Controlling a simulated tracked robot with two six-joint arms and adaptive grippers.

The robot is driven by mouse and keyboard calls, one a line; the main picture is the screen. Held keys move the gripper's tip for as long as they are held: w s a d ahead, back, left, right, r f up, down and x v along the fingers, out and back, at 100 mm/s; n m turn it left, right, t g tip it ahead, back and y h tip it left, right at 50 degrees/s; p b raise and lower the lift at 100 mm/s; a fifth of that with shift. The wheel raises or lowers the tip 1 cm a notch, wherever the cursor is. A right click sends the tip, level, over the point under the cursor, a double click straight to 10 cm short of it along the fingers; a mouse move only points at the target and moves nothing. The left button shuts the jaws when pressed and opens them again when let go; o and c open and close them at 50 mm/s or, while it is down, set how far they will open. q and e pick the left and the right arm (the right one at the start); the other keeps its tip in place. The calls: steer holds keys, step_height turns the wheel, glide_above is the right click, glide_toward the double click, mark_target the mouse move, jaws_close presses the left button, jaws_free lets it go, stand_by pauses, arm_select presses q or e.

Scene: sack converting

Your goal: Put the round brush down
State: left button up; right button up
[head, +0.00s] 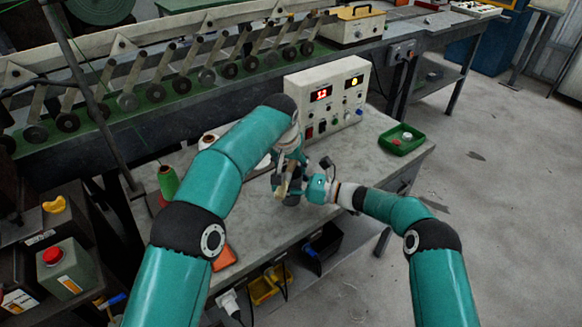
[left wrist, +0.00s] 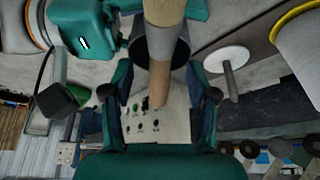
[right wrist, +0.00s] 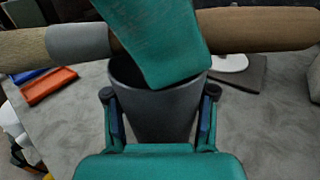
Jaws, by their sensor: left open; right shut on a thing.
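The round brush, a long cylinder with a tan end, a grey band and a brown handle (right wrist: 262,30), runs crosswise above the mouth of a dark grey tapered cup (right wrist: 152,112) in the right wrist view. In the left wrist view the brush (left wrist: 159,84) passes between the spread fingers of my left gripper (left wrist: 160,92), which is open. My right gripper (right wrist: 160,112) is shut on the cup, a finger on each side. In the head view both grippers meet over the bench and mostly hide the brush. Whether the brush touches the cup's rim cannot be told.
The grey workbench (head: 362,165) carries a white control box (head: 326,97) behind the grippers and a green tray (head: 401,139) at right. A green spool (head: 168,181) stands at left, and an orange item (head: 224,258) lies near the front edge. Bare bench lies between box and tray.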

mark_target(290, 165)
arm_select(q)
jaws_close()
steer(key=shift+r, duration=0.1)
steer(key=shift+r, duration=1.65)
steer(key=shift+s+r, duration=0.1)
steer(key=s+a, duration=0.2)
steer(key=s, duration=0.6)
steer(key=s+a, duration=0.2)
steer(key=s, duration=0.7)
steer(key=shift+s+a, duration=0.15)
steer(key=shift+a, duration=0.2)
